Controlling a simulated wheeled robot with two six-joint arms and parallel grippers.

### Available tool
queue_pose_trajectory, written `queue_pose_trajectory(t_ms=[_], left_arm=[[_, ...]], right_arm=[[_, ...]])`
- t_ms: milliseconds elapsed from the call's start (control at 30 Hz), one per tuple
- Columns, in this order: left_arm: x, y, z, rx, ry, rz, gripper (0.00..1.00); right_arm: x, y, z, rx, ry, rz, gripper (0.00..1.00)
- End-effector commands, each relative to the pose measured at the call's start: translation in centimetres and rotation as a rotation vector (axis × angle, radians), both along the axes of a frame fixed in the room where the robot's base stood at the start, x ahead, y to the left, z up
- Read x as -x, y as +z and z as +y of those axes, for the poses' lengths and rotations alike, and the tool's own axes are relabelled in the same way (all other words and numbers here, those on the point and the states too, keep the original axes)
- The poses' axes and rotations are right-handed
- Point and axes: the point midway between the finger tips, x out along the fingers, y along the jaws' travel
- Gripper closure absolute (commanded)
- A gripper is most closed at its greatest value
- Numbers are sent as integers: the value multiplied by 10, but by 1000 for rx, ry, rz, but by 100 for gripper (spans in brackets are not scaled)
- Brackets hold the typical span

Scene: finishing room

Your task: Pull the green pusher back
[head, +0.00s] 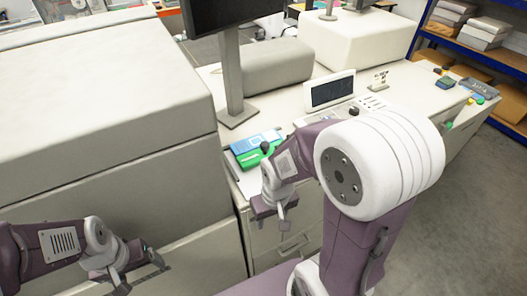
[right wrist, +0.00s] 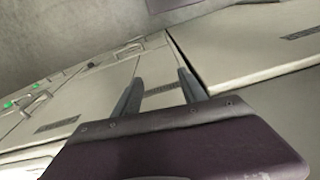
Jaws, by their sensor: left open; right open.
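A green piece (head: 256,156) lies near the front edge of the counter in the head view, beside a flat blue item (head: 252,141). I take it for the green pusher, but my right arm partly hides it. My right gripper (head: 273,212) hangs in front of the counter, below and apart from the green piece. In the right wrist view its two fingers (right wrist: 160,82) are spread with nothing between them, facing pale cabinet fronts. My left gripper (head: 142,274) is open and empty at the lower left, before the large grey cabinet, far from the green piece.
A monitor on a stand (head: 234,75) rises behind the green piece. A small display (head: 330,91) stands on the counter to its right. The large grey cabinet (head: 105,95) blocks the left side. A drawer handle (head: 292,245) sticks out below the counter. Open floor (head: 450,205) lies at right.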

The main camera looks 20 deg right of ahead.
Motion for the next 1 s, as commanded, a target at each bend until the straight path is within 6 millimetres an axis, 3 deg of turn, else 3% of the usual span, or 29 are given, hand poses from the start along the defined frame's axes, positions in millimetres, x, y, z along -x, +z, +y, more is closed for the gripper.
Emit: queue_pose_trajectory(t_ms=[233,267,367,400,600,700,833,1000], left_arm=[[0,2,0,0,0,0,20],[0,6,0,0,0,0,20],[0,40,0,0,0,0,20],[0,58,0,0,0,0,20],[0,89,0,0,0,0,20],[0,102,0,0,0,0,20],[0,109,0,0,0,0,20],[0,108,0,0,0,0,20]], right_arm=[[-1,2,0,0,-4,0,51],[-2,7,-1,-3,-19,-2,51],[-21,46,-7,-31,-184,-13,51],[-35,68,-13,-58,-335,-16,51],[-116,131,-58,-310,-1407,85,51],[-145,159,-81,-430,-1819,166,51],[-165,179,-99,-527,-2118,249,51],[-170,182,-103,-555,-2202,278,51]])
